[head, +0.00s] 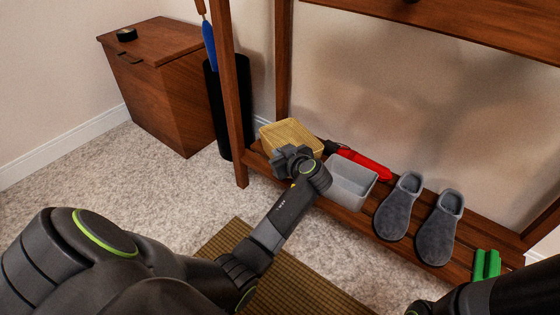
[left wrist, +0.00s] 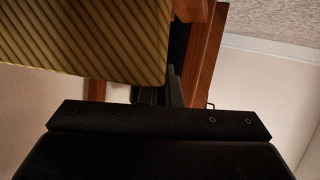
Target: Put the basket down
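The yellow woven basket (head: 292,135) is at the left end of the low wooden shelf (head: 345,212) in the head view. I cannot tell whether its base touches the boards. My left gripper (head: 291,157) is at the near side of the basket, against or just in front of its wall. In the left wrist view the basket (left wrist: 95,38) fills the upper left, close above the dark gripper body. The fingertips are mostly hidden, so their grip on the rim cannot be made out. My right arm shows at the lower right of the head view; its fingers do not show.
A light grey bin (head: 350,182) stands just right of the basket, with a red object (head: 362,165) behind it. Grey slippers (head: 399,207) and green items (head: 486,265) lie farther right. A hutch post (head: 230,100), black cylinder (head: 214,105) and wooden cabinet (head: 165,85) stand left.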

